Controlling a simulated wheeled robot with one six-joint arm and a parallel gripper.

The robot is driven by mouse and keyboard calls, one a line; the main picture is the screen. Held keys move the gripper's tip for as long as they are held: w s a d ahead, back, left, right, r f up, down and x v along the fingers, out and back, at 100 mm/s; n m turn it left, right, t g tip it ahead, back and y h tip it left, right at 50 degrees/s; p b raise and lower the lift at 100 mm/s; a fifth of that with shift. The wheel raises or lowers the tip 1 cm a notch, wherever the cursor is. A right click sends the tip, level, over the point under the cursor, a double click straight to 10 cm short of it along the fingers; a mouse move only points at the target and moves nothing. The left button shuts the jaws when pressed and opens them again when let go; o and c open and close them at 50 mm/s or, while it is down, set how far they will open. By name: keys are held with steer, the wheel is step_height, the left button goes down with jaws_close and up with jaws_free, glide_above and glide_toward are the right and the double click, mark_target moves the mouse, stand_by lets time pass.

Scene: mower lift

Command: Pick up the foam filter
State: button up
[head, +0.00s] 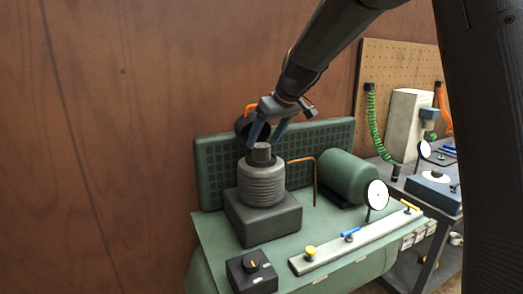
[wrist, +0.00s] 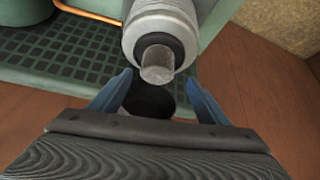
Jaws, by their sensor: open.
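A dark round piece (head: 242,127), which looks like the foam filter, sits at the green grille panel, behind the finned cylinder. In the wrist view the dark piece (wrist: 150,103) shows between my two blue fingers, its near part hidden by my gripper's body. My gripper (head: 263,138) is open with nothing held, its fingers pointing down just above and behind the cylinder's dark cap (head: 261,151). In the wrist view my gripper (wrist: 158,78) has its fingertips spread to either side of the dark piece. I cannot tell whether they touch it.
The finned grey cylinder (head: 262,186) stands on a dark block on the green bench (head: 215,236), close to my fingers. An orange pipe (head: 315,180), a green motor (head: 347,176) and a round white gauge (head: 377,195) stand right. The brown wall (head: 120,130) is close behind.

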mark_target(262, 146)
steer(key=shift+p+x, duration=1.15)
steer(key=shift+x, duration=1.65)
steer(key=shift+w+d, duration=0.2)
steer(key=c, duration=1.1)
